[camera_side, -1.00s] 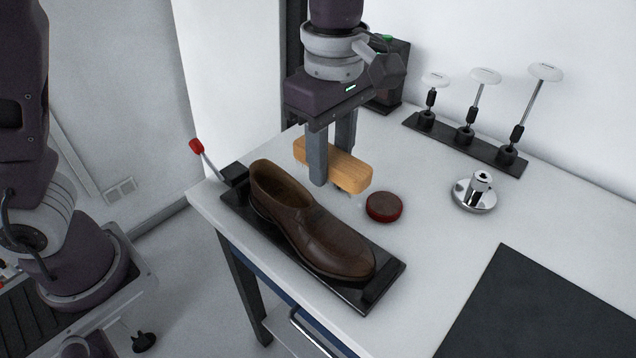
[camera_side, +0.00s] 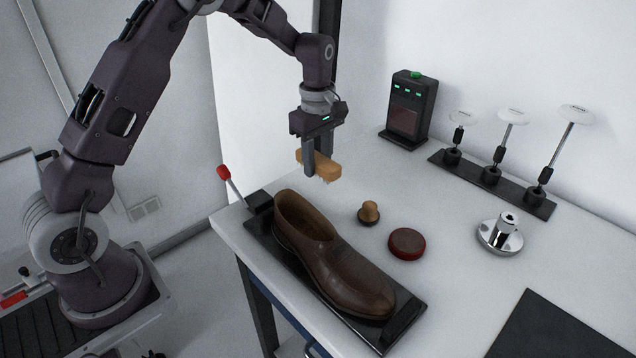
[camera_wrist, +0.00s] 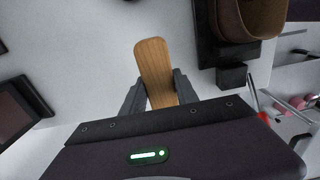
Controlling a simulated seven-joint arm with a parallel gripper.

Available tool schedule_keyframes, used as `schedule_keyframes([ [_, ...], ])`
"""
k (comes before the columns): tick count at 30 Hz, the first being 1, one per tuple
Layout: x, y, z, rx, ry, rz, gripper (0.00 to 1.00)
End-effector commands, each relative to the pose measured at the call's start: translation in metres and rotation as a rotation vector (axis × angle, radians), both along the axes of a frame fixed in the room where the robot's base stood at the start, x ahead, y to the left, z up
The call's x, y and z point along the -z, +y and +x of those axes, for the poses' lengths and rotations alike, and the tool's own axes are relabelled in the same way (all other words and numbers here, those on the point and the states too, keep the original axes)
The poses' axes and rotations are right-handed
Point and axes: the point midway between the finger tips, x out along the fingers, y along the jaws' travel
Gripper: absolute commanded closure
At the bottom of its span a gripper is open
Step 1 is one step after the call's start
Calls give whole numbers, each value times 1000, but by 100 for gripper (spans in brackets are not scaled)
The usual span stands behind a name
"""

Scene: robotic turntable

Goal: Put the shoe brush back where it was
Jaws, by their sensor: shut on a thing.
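The shoe brush (camera_side: 326,167) has a light wooden back with short pale bristles below. My gripper (camera_side: 318,166) is shut on it and holds it in the air, above and behind the heel end of the shoe. In the wrist view the wooden back of the brush (camera_wrist: 153,65) sticks out from between the fingers of my gripper (camera_wrist: 160,95). The brown leather shoe (camera_side: 335,255) sits on a black holder (camera_side: 405,318) along the table's front left edge. The brush touches neither the shoe nor the table.
A small wooden-topped dauber (camera_side: 369,212) and a dark red round tin (camera_side: 407,243) stand right of the shoe. A black device (camera_side: 407,110), a rack (camera_side: 520,199) of white-topped rods, a chrome piece (camera_side: 502,234) and a black mat (camera_side: 550,330) surround clear white tabletop (camera_side: 440,205). A red-knobbed lever (camera_side: 224,172) rises at left.

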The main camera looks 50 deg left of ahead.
Motion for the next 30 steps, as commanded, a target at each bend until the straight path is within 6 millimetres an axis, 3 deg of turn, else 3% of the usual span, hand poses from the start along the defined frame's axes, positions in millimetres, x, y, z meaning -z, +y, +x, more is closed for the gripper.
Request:
schedule_keyframes([
  [8, 47, 0, 0, 1, 2, 0, 97],
  [19, 53, -1, 0, 0, 0, 1, 97],
  [20, 54, -1, 0, 1, 0, 1, 62],
  [23, 53, -1, 0, 0, 0, 1, 43],
  [30, 53, -1, 0, 0, -1, 1, 43],
])
